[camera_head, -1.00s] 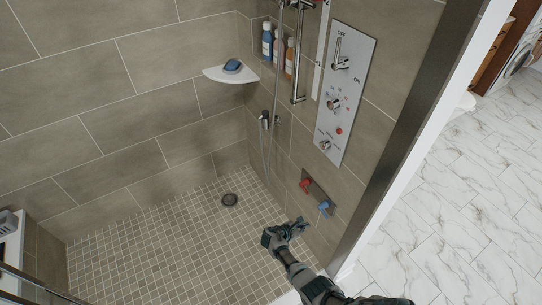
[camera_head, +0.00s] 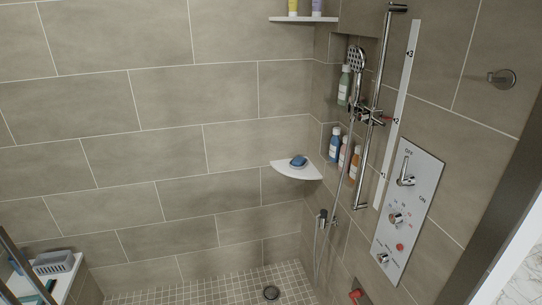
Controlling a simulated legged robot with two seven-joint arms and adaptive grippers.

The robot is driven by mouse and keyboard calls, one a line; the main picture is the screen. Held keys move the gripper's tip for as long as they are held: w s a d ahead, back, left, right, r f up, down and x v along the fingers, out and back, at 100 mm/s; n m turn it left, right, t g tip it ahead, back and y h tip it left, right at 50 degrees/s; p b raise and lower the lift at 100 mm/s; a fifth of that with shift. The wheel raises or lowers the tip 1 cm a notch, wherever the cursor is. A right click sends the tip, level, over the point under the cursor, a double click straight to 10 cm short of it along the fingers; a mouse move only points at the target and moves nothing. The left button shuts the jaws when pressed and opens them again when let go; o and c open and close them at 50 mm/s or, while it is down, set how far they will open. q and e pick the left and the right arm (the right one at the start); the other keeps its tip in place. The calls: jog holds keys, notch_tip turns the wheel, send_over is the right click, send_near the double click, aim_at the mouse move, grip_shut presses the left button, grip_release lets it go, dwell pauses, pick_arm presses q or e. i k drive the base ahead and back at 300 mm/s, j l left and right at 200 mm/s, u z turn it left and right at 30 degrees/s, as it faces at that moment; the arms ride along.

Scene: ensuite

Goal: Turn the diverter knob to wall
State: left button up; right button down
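A light grey control panel (camera_head: 408,212) is on the tiled right wall of the shower. It carries a chrome lever (camera_head: 405,172) between OFF and ON labels. A round chrome knob (camera_head: 396,219) is at its middle, with small coloured marks around it. A smaller chrome knob (camera_head: 383,257) is near its lower end, beside a red button (camera_head: 400,247). The lower knob looks like the diverter, but its labels are too small to read, so I cannot tell its setting. Neither of my grippers is in view.
A slide rail (camera_head: 373,120) with a hand shower (camera_head: 357,62) stands left of the panel. A corner shelf (camera_head: 296,170) holds blue soap (camera_head: 298,161). Several bottles stand in a niche. A red valve handle (camera_head: 356,295) shows at the bottom edge. The visible shower floor is clear except for a drain (camera_head: 271,292).

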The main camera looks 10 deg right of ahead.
aim_at(383, 256)
jog(key=l+z, duration=0.1)
jog(key=z, duration=1.25)
jog(key=i+j, duration=0.05)
